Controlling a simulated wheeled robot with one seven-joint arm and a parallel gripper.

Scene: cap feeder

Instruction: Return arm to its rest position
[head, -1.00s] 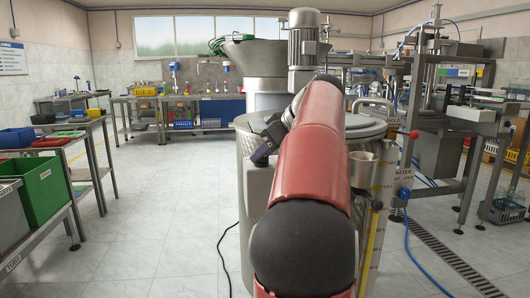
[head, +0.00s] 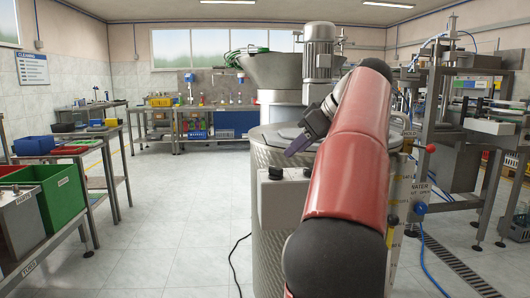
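My red arm reaches forward and up through the middle right of the head view. My gripper (head: 297,147) is the small dark part at its far end, left of the red link. My arm hides much of the vat's right side.
A grey control box (head: 284,198) sits on the vat's front. A table with a green bin (head: 62,195) stands at the left. A metal machine frame (head: 437,120) stands at the right, with a blue hose on the floor. Tiled floor is clear at left centre.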

